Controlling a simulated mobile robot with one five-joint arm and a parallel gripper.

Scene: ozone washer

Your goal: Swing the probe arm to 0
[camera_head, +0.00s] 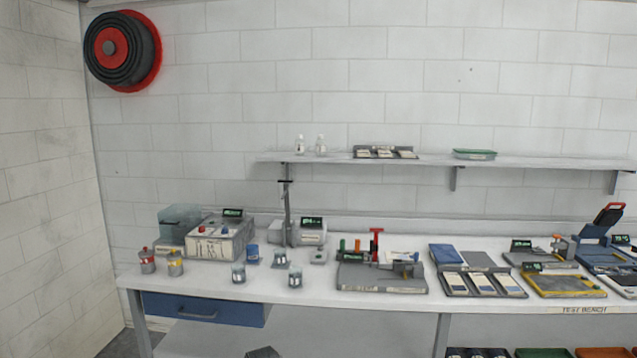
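A thin dark grey stand (287,212) rises from the bench left of centre. A short dark crossbar (286,181) sits near its top and looks like the probe arm. A small grey meter box (312,235) with a green display stands just right of the stand. Any angle scale or probe tip is too small to make out, so I cannot tell the arm's exact angle. Small clear beakers (281,258) stand in front of the stand. My gripper is not in view.
A shelf (430,160) runs above. Bare bench shows along the front edge.

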